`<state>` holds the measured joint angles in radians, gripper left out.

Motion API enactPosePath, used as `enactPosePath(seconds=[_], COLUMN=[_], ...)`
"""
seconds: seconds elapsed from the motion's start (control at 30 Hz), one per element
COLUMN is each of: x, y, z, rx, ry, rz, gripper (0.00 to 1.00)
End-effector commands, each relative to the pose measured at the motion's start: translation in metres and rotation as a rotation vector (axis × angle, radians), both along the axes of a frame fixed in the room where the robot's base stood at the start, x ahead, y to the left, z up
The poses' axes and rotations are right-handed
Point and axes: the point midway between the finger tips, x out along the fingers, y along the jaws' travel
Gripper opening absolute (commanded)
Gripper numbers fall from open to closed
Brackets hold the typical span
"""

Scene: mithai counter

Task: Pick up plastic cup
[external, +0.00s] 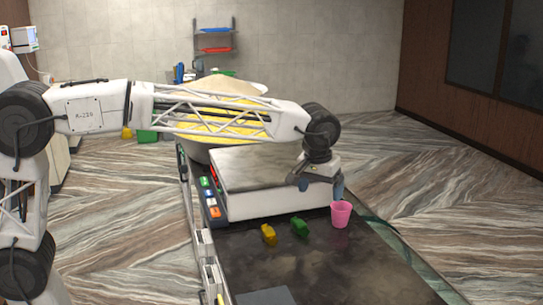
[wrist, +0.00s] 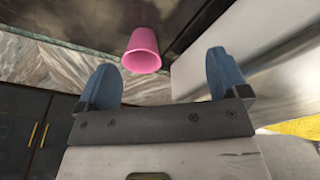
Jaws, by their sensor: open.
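The pink plastic cup (external: 341,214) stands upright on the dark counter, near its right edge and beside the white box-like scale. It also shows in the wrist view (wrist: 143,50), ahead of the fingers and between them, nearer the left one. My gripper (external: 320,187) is open and empty, with blue fingertips, above and slightly left of the cup in the external view. The fingers show apart in the wrist view (wrist: 161,85). They do not appear to touch the cup.
The white scale (external: 270,205) with a flat top stands just left of the cup. A yellow block (external: 268,234) and a green block (external: 300,227) lie on the dark counter (external: 330,270) in front of it. A large bowl stands behind the scale. The counter's front right is clear.

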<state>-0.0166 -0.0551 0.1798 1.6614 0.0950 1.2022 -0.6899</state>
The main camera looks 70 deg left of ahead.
Motion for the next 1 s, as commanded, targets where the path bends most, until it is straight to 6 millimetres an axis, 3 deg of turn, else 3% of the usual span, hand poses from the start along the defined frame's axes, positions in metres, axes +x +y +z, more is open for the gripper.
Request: enactPosePath(seconds=[0.2,0.4,0.83,1.0], x=[0.041,0.059,0.062,0.063], y=[0.003,0.005,0.005,0.006], z=[-0.011,-0.016,-0.017,-0.026], rx=[0.001,0.001,0.001,0.001], ry=[0.024,0.035,0.036,0.038], rz=[0.060,0.090,0.097,0.096], gripper=[0.93,0.93,0.93,0.93])
